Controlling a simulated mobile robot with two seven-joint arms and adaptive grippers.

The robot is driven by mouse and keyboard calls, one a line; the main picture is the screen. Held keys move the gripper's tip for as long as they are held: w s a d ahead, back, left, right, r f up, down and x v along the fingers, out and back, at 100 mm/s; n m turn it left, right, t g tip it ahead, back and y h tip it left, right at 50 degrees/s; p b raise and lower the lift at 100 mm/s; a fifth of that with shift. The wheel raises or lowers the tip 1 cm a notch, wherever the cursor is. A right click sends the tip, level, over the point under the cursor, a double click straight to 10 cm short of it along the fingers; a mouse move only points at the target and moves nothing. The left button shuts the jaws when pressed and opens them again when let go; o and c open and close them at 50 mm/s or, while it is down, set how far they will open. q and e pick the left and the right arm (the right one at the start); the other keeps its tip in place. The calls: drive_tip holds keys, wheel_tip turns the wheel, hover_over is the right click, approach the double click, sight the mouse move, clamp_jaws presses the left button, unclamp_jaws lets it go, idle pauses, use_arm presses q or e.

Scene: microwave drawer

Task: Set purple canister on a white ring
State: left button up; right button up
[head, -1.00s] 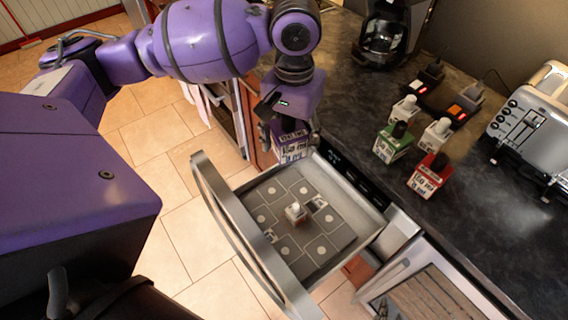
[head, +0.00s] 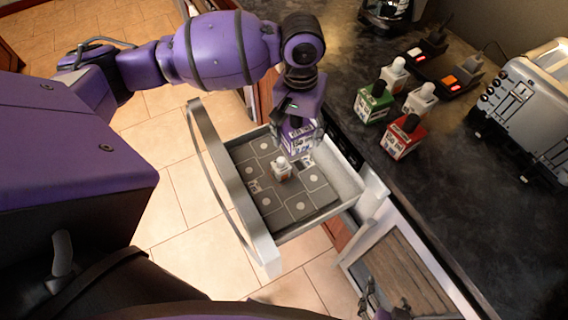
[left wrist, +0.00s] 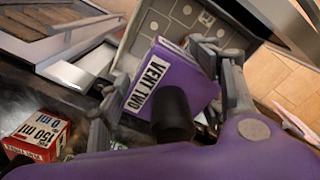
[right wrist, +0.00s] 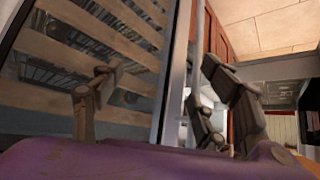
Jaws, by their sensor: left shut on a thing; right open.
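The purple canister (head: 300,139), with a white label and dark cap, hangs upright or nearly so in my left gripper (head: 297,118), over the back part of the open drawer (head: 345,188). In the left wrist view the gripper's fingers (left wrist: 172,92) close around the canister (left wrist: 190,68), whose label reads "VENT TWO". The drawer floor is a grey panel with several pale round marks, such as the white ring (head: 299,206). The canister and gripper hide the panel's far corner. My right gripper (right wrist: 158,78) is open and empty, low near the oven-like door.
A small white-topped bottle (head: 282,170) stands mid-panel. On the dark counter are a green canister (head: 373,103), a red canister (head: 402,137), two white-topped bottles, chargers and a toaster (head: 530,98). A slatted door (head: 400,278) stands open right of the drawer.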

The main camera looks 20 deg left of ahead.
use_arm(q)
drive_tip(key=d+f+b, duration=0.1)
drive_tip(key=f, duration=0.8)
drive_tip(key=s+d+f, duration=0.1)
drive_tip(key=f, duration=0.9)
drive_tip(key=d+f+b, duration=0.1)
drive_tip(key=d+f, duration=0.1)
drive_tip(key=f, duration=0.7)
drive_tip(key=shift+s+f+b, duration=0.25)
drive_tip(key=shift+f+b, duration=0.05)
drive_tip(key=shift+f, duration=0.65)
wheel_tip(320, 180, down, 3)
drive_tip(key=shift+f+b, duration=0.15)
drive_tip(key=shift+b, duration=0.2)
drive_tip(key=shift+w, duration=0.1)
use_arm(e)
drive_tip(key=f, duration=0.1)
drive_tip(key=s+d+f, duration=0.1)
drive_tip(key=d+f, duration=0.1)
drive_tip(key=shift+s+f, duration=0.15)
drive_tip(key=shift+s, duration=0.1)
use_arm(q)
drive_tip(key=shift+f, duration=0.1)
use_arm(e)
drive_tip(key=shift+a, duration=0.1)
